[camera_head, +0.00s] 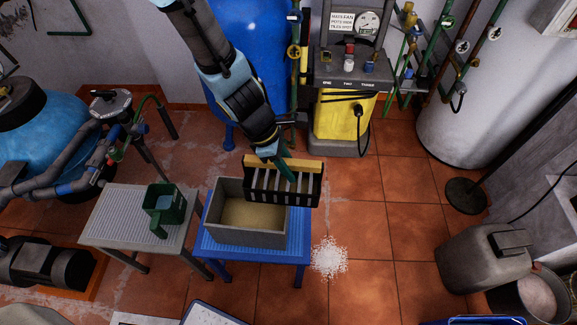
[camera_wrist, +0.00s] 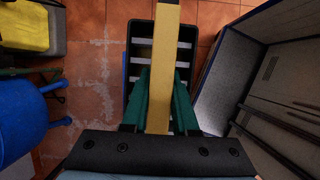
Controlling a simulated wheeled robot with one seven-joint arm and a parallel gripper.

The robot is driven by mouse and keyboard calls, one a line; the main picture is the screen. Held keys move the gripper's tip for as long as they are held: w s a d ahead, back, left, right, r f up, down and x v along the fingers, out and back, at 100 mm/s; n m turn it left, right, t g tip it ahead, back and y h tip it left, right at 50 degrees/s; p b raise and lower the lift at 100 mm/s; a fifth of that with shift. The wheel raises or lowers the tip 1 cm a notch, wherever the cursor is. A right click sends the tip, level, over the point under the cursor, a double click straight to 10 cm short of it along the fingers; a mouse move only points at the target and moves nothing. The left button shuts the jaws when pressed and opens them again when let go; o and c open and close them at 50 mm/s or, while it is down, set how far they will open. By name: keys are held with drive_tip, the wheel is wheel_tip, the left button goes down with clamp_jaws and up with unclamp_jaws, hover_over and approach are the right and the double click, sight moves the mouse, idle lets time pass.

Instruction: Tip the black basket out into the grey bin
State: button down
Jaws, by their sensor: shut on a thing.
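The black basket (camera_head: 262,187) has slotted sides and a yellow handle (camera_head: 300,164). In the head view it hangs at the back right of the grey bin (camera_head: 243,238) and overlaps its rim in the picture. My gripper (camera_head: 287,172) has green fingers and is shut on the yellow handle. In the wrist view the gripper (camera_wrist: 160,85) grips the handle (camera_wrist: 164,50) from both sides, with the basket (camera_wrist: 187,45) below. The basket looks about upright; its contents cannot be made out. The grey bin (camera_wrist: 225,75) is on the right there, and its inside shows tan in the head view.
The bin stands on a blue table (camera_head: 298,250). A grey table (camera_head: 108,215) with a green jug (camera_head: 178,205) is to the left. A white spill (camera_head: 329,258) lies on the floor. A yellow machine (camera_head: 340,115) stands behind.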

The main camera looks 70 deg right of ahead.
drive_tip(key=shift+w+f+g+h+b, duration=0.3)
drive_tip(key=shift+f+b, duration=0.6)
drive_tip(key=shift+b, duration=0.9)
drive_tip(key=shift+w+f+g+b, duration=0.1)
drive_tip(key=shift+f+g+b, duration=0.6)
drive_tip(key=shift+b, duration=1.05)
drive_tip(key=shift+s+r+t+p, duration=0.1)
drive_tip(key=shift+s+t+p, duration=0.05)
drive_tip(key=shift+t+p, duration=0.2)
